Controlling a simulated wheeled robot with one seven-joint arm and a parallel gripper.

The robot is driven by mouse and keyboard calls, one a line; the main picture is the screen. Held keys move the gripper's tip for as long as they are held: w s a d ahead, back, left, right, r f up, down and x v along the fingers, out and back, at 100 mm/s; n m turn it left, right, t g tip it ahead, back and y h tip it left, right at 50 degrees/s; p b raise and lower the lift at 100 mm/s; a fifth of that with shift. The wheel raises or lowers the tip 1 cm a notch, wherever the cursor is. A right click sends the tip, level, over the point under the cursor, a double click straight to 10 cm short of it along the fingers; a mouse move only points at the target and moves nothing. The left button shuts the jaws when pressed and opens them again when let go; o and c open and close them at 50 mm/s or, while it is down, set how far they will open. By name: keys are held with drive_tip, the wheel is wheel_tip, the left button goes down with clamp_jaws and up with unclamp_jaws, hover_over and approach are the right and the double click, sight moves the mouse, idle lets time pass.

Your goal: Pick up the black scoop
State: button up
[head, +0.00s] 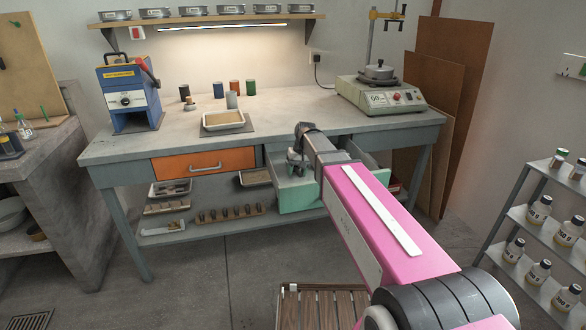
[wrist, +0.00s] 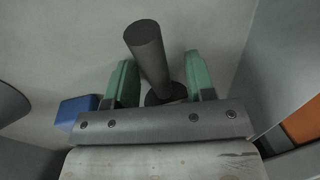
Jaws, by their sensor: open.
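A dark cylinder (wrist: 146,50) with a wider round dark end stands between my gripper's two green fingers (wrist: 162,72) in the wrist view. It looks like the black scoop's handle, but I see no bowl, so I cannot be sure. My fingers are open, one on each side of it, with gaps showing. In the head view my gripper (head: 295,165) is over the pulled-out green drawer (head: 300,198) under the bench. My arm hides part of the drawer, and the scoop cannot be made out there.
A blue block (wrist: 77,110) lies left of my fingers in the wrist view. The orange drawer (head: 203,163) is shut beside the open one. A wooden slatted stool (head: 320,306) stands below my arm.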

clamp_jaws()
drive_tip(key=shift+r, duration=0.15)
drive_tip(key=shift+r, duration=0.5)
drive_tip(key=r, duration=0.2)
drive_tip(key=a+r, duration=0.1)
drive_tip(key=shift+s+r, duration=0.3)
drive_tip(key=shift+s, duration=0.1)
drive_tip(key=s+a+r, duration=0.5)
drive_tip(key=a+r, duration=0.1)
drive_tip(key=a, duration=0.2)
drive_tip(key=shift+s+a, duration=0.35)
drive_tip(key=shift+a, duration=0.05)
